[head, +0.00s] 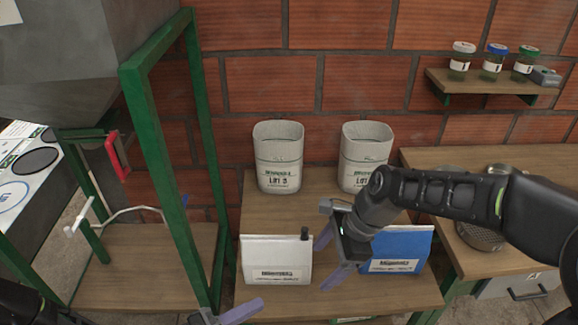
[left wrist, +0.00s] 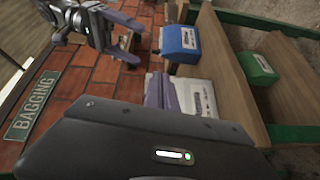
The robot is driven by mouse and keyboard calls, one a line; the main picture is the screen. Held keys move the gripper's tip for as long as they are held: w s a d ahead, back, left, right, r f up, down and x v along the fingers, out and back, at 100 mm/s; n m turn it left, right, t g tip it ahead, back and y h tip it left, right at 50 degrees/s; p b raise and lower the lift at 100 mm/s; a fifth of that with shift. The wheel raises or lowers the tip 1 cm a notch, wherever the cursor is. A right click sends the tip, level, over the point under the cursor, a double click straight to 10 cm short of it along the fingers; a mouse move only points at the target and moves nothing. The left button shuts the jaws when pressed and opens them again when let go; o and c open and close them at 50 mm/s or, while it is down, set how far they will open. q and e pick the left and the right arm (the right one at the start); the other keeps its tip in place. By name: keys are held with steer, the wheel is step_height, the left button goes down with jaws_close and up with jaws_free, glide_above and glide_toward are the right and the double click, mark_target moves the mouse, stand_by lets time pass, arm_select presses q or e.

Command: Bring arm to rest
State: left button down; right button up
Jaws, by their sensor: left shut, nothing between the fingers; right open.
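My right gripper (head: 324,265) is open and empty, its purple fingers spread. It hangs over the table between the white bag (head: 277,262) and the blue bag (head: 402,248), and its arm reaches in from the right. It also shows at the top left of the left wrist view (left wrist: 122,42). My left gripper (head: 238,312) is low at the bottom edge of the head view, in front of the white bag, mostly cut off. Its fingers (left wrist: 160,92) are together with nothing between them in the left wrist view.
Two pale sacks (head: 279,160) (head: 364,155) stand at the table's back. A green frame (head: 160,150) rises at left. Lidded jars (head: 493,62) stand on a wall shelf (head: 495,85). A green bag (left wrist: 257,68) lies lower down. My right forearm crosses the right-hand table (head: 430,160).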

arm_select(q)
steer(key=w+a+f+g+y, duration=0.1)
steer(key=a+f+y, duration=0.25)
steer(key=f, duration=0.35)
steer(key=a+f+g+y, duration=0.15)
steer(key=f+y, duration=0.25)
steer(key=f, duration=0.4)
arm_select(e)
step_height(320, 180, down, 14)
steer(key=w+a+n+t, duration=0.1)
steer(key=w+n+t, duration=0.15)
steer(key=n, duration=0.95)
arm_select(q)
steer(key=s+d+f+m+g+y, duration=0.1)
steer(key=s+d+f+g, duration=0.1)
steer(key=s, duration=0.4)
steer(key=s+d+f+m+g+y, duration=0.2)
steer(key=s+d+f+g, duration=0.1)
steer(key=s+f, duration=0.3)
steer(key=shift+d+f+m+g, duration=0.3)
steer(key=shift+f+g, duration=0.1)
steer(key=shift+g, duration=0.45)
arm_select(e)
steer(key=s+f+n+g, duration=0.2)
steer(key=s+f, duration=1.4)
steer(key=s, duration=0.5)
steer(key=shift+d+f+n+g+h, duration=0.3)
steer(key=shift+d+g, duration=0.05)
steer(key=shift+d, duration=0.05)
